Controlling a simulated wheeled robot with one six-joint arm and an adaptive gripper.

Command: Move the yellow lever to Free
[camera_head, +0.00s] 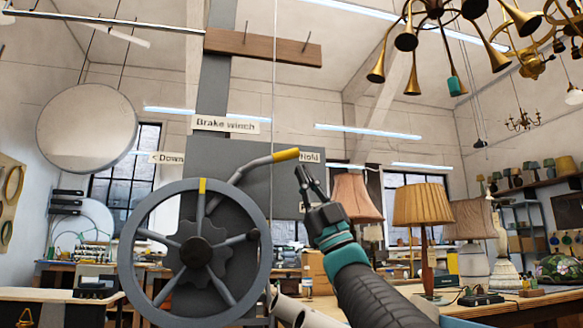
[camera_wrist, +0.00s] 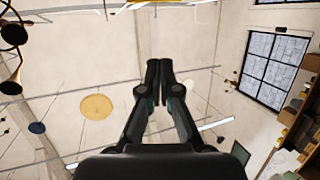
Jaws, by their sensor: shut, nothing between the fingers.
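The brake lever is a bent grey rod with a yellow tip (camera_head: 285,155). It rises to the right from behind the winch wheel (camera_head: 128,250), and its tip points at the Hold label (camera_head: 312,157). A lower label beside my gripper is mostly hidden, so I cannot read it. My gripper (camera_head: 302,173) points up just right of and below the yellow tip, appearing apart from it. In the wrist view my gripper (camera_wrist: 165,66) has its fingers together with nothing between them. The lever does not show in the wrist view.
The Brake winch sign (camera_head: 225,124) and a Down label (camera_head: 166,158) are on the winch. A vertical cable (camera_head: 274,90) runs behind the lever tip. A pink lampshade (camera_head: 357,197) and a pleated lamp (camera_head: 421,204) stand right of my gripper. A brass chandelier (camera_head: 440,12) hangs above right.

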